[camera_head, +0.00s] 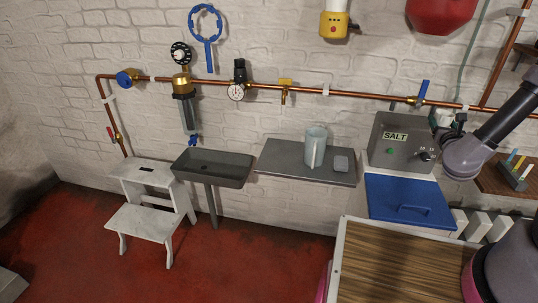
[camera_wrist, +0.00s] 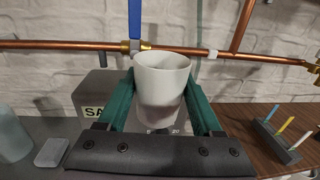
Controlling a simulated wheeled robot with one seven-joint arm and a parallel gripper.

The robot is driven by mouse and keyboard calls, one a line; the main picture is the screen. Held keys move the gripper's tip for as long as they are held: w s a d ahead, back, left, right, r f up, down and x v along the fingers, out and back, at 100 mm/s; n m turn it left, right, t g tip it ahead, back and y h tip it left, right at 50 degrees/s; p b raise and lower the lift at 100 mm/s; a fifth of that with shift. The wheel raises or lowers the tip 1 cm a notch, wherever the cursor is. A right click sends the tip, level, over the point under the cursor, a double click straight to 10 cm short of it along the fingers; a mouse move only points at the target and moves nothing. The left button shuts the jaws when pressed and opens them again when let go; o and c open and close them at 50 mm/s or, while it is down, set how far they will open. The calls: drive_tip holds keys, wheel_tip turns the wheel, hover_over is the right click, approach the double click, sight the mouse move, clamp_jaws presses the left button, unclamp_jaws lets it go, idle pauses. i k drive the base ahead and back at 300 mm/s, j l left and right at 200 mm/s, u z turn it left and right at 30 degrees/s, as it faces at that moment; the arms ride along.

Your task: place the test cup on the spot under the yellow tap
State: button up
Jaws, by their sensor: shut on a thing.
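A white test cup (camera_wrist: 163,85) is held upright between the green fingers of my gripper (camera_wrist: 160,100) in the wrist view. In the head view the cup (camera_head: 443,116) shows small at the right, beside the salt box, with my gripper (camera_head: 452,124) partly hidden by my arm. The yellow tap (camera_head: 285,90) hangs from the copper pipe in the middle of the head view. Below it is a grey shelf (camera_head: 280,152); its left part is bare. The cup is well to the right of the tap.
A pale blue jug (camera_head: 316,147) and a small grey block (camera_head: 341,163) stand on the shelf's right part. The grey SALT box (camera_head: 392,152) stands between shelf and gripper. A blue-handled valve (camera_head: 422,92) and copper pipe (camera_head: 350,93) run behind. A rack (camera_wrist: 275,140) is at right.

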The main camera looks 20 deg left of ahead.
sight(281, 156)
drive_tip(key=j, duration=0.4)
drive_tip(key=k+j+z, duration=0.1)
drive_tip(key=j, duration=0.35)
drive_tip(key=k+j, duration=0.1)
drive_tip(key=j, duration=0.3)
drive_tip(key=k+j+z, duration=0.15)
drive_tip(key=j, duration=0.7)
drive_tip(key=k+j+z, duration=0.1)
drive_tip(key=j, duration=0.3)
drive_tip(key=i+j, duration=0.1)
drive_tip(key=j, duration=0.3)
drive_tip(key=i+j, duration=0.15)
drive_tip(key=j, duration=0.2)
drive_tip(key=z, duration=0.05)
